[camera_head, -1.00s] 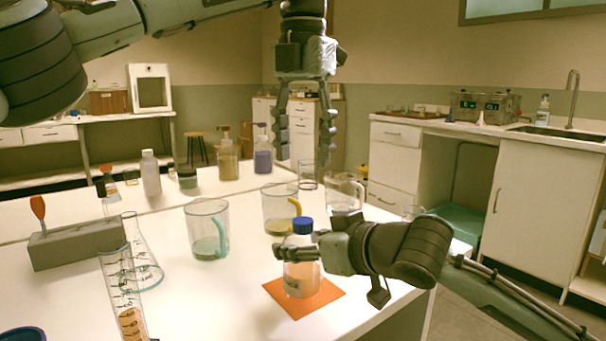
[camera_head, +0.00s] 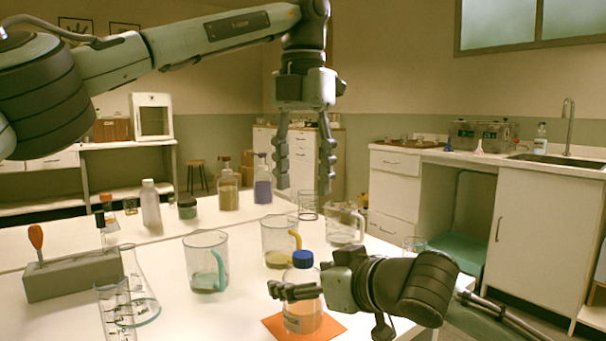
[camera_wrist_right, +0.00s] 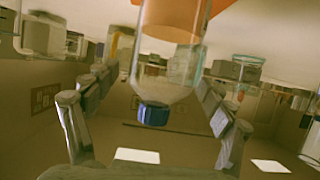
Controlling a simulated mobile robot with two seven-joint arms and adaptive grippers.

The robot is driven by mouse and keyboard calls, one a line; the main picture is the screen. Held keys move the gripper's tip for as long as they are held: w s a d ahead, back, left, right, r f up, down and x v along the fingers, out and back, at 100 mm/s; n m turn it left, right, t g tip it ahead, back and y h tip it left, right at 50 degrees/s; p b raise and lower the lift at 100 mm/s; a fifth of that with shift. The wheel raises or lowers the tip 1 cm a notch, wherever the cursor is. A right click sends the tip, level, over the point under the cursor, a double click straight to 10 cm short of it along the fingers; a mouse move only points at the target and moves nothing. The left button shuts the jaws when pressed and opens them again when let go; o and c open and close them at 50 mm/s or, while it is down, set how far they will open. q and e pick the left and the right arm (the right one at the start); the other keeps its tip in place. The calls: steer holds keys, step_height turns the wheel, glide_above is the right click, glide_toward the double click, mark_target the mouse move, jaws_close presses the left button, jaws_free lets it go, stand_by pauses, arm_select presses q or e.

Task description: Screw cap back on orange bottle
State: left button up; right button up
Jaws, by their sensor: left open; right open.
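The orange bottle (camera_head: 302,312) stands upright on an orange square mat (camera_head: 335,328) at the table's near right side. Its blue cap (camera_head: 303,259) sits on the bottle's mouth; I cannot tell how tightly. My right gripper (camera_head: 291,290) is open, with its fingers on either side of the bottle below the cap. The upside-down right wrist view shows the bottle (camera_wrist_right: 166,75) and cap (camera_wrist_right: 153,113) between the spread fingers; I cannot tell whether they touch. My left gripper (camera_head: 303,188) is open and empty, pointing down high above the bottle.
A clear beaker (camera_head: 345,225) stands behind right. A flask (camera_head: 137,295), cylinder (camera_head: 115,312) and grey rack (camera_head: 70,275) occupy the left. Several bottles line the back.

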steer(key=v, duration=1.1)
steer(key=shift+s+d, duration=0.2)
steer(key=shift+s, duration=0.05)
